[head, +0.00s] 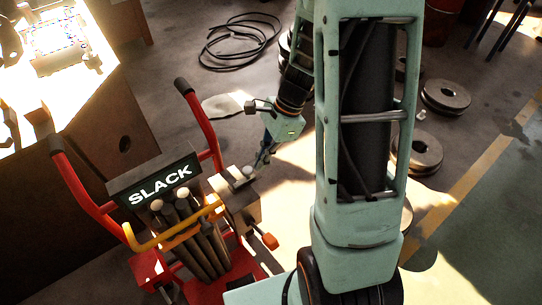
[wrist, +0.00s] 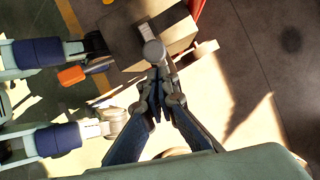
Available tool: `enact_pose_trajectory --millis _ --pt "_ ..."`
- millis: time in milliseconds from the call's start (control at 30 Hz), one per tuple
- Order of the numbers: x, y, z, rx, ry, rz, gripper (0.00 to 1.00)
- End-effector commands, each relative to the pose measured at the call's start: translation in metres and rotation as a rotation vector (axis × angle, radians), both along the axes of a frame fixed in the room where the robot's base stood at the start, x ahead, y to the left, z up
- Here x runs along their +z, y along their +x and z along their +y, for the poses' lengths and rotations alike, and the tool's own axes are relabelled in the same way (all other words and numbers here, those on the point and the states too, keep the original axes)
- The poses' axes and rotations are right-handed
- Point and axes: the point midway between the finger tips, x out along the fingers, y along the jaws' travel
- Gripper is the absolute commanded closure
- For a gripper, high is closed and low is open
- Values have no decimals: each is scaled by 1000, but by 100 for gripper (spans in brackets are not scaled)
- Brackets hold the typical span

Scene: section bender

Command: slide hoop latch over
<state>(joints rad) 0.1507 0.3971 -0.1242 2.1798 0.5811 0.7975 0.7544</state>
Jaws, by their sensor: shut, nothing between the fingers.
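A yellow hoop (head: 172,232) spans the front of several dark bars (head: 200,248) standing in a red cart. On the cart's right side is a box-shaped latch housing (head: 241,208) with a pale round knob (head: 248,171) on top, apparently the latch knob. The knob also shows in the wrist view (wrist: 154,52), above a pale slot strip on the housing (wrist: 180,38). My gripper (head: 261,160) is shut and empty, with its tips (wrist: 158,74) right beside the knob. I cannot tell whether they touch it.
The cart has red handles (head: 90,190) and a SLACK sign (head: 160,184). An orange grip (head: 269,241) sticks out below the housing and shows in the wrist view (wrist: 72,76). A dark bench side (head: 110,130) stands left. Metal discs (head: 445,97) and a coiled cable (head: 240,42) lie on the floor.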

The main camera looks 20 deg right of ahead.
Motion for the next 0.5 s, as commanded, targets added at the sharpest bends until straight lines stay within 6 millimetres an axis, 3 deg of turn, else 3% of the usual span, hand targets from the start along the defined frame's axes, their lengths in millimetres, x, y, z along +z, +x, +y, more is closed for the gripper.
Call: enact_pose_trajectory --millis 367,500 --pt "0 0 3 0 0 0 100" --pt "1 -4 15 3 0 0 100"
